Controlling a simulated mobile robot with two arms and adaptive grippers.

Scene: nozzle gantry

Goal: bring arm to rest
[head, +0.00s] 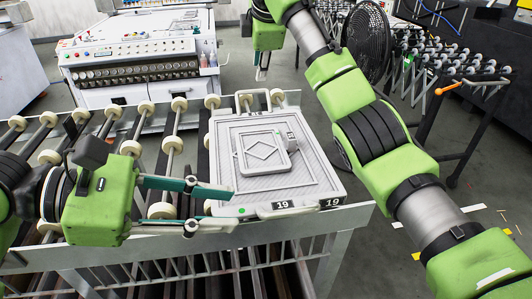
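My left gripper (230,208) comes in low from the left with its two teal fingers spread apart. Its fingertips are at the left front corner of a grey square plate marked 19 (325,185); I cannot tell whether they touch it. Nothing shows between the fingers. My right arm (378,140) rises along the right side and bends over at the top. My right gripper (262,73) hangs pointing down beyond the plate, apart from it. Its fingers show nearly edge-on, so its opening is unclear.
The plate lies on a metal roller rack (350,215) with white rollers at left. A smaller grey frame with a diamond (262,152) sits on it. A control console (140,55) stands behind. A black fan (367,42) and roller stands (445,75) are at the right.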

